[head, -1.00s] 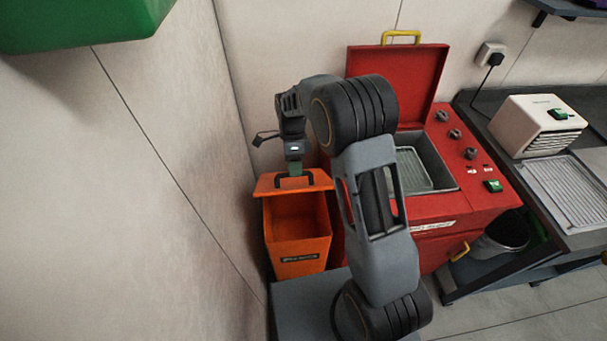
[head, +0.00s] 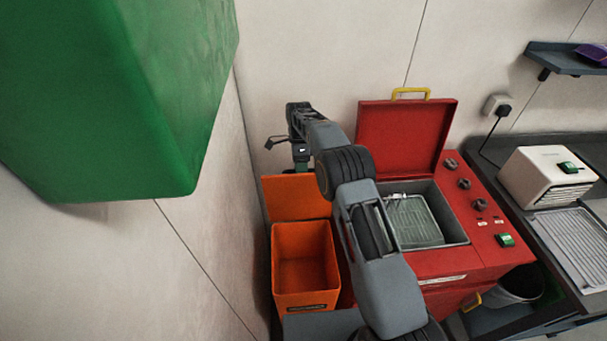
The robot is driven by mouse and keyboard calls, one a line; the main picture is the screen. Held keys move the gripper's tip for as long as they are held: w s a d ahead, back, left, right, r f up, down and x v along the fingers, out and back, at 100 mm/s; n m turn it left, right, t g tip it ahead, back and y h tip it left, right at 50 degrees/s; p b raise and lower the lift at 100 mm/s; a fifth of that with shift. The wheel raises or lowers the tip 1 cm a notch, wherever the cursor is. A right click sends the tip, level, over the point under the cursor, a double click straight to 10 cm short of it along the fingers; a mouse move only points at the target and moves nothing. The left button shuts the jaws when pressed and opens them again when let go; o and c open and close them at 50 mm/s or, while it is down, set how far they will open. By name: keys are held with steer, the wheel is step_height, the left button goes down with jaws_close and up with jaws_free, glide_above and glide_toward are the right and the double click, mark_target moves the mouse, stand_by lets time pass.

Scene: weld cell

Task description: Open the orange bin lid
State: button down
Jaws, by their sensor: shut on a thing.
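The orange bin (head: 305,285) stands in the corner, left of the red machine, with its inside in view and looking empty. Its orange lid (head: 293,198) stands raised at the bin's back edge, its inner face toward me. My gripper (head: 299,165) is at the lid's top edge, behind it. The gripper is shut on the lid's handle, which the lid and the gripper hide in this view.
The red machine (head: 488,243) with a raised lid (head: 403,135) and a wire basket stands right of the bin. A large green box (head: 120,100) fills the upper left, close to the camera. A bench with a white unit (head: 545,178) is at the right.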

steer(key=shift+w+a+f, duration=0.1)
steer(key=shift+w+f, duration=0.3)
steer(key=shift+f, duration=0.25)
steer(key=c, duration=1.4)
jaws_free()
steer(key=shift+c, duration=0.2)
steer(key=shift+o, duration=0.7)
steer(key=shift+w+a, duration=0.15)
steer(key=shift+w, duration=0.1)
steer(key=shift+o, duration=1)
steer(key=shift+d+r, duration=0.2)
